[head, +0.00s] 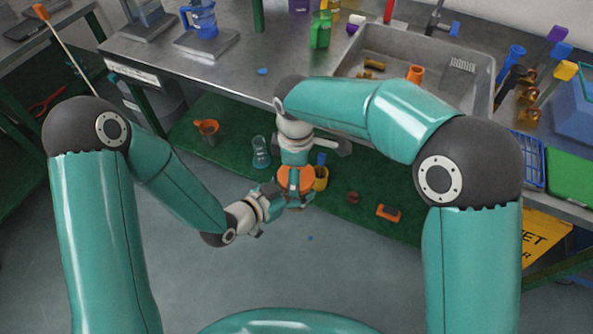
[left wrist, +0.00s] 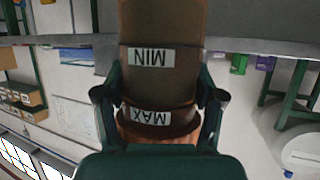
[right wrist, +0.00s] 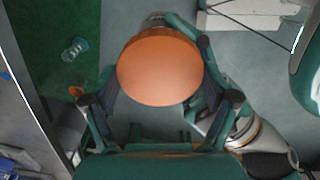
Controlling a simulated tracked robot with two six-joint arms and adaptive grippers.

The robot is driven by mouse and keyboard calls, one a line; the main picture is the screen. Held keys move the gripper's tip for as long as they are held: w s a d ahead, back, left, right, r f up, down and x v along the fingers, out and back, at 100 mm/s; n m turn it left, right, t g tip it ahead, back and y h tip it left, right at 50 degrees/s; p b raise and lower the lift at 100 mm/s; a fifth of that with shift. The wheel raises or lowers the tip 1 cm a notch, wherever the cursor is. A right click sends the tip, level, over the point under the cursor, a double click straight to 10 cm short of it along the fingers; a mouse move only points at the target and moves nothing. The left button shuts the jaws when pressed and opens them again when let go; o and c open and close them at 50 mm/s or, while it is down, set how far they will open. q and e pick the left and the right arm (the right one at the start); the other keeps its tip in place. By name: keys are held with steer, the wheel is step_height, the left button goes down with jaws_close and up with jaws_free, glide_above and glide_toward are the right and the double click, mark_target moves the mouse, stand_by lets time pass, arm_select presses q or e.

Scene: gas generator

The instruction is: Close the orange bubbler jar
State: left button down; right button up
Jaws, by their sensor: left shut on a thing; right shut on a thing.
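The bubbler jar (left wrist: 160,85) is a brown see-through cylinder with MIN and MAX labels, upside down in the left wrist view. My left gripper (head: 282,197) is shut on its sides. The round orange lid (right wrist: 160,70) fills the middle of the right wrist view and also shows in the head view (head: 288,182). My right gripper (head: 296,180) points down from above and is shut on the lid. An orange edge (left wrist: 160,138) shows at the jar's MAX end in the left wrist view. I cannot tell whether the lid is seated; the grippers hide most of the jar.
The steel bench with a sink (head: 415,85) stands behind my arms. On the green mat below are an orange funnel-like piece (head: 207,127), a clear glass (head: 261,152), a yellow container (head: 321,178) and an orange block (head: 388,212). The grey floor in front is mostly clear.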

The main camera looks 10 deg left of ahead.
steer(key=shift+m, duration=0.5)
steer(key=o, duration=1.1)
step_height(320, 180, up, 12)
steer(key=shift+f, duration=0.1)
steer(key=shift+w, duration=0.1)
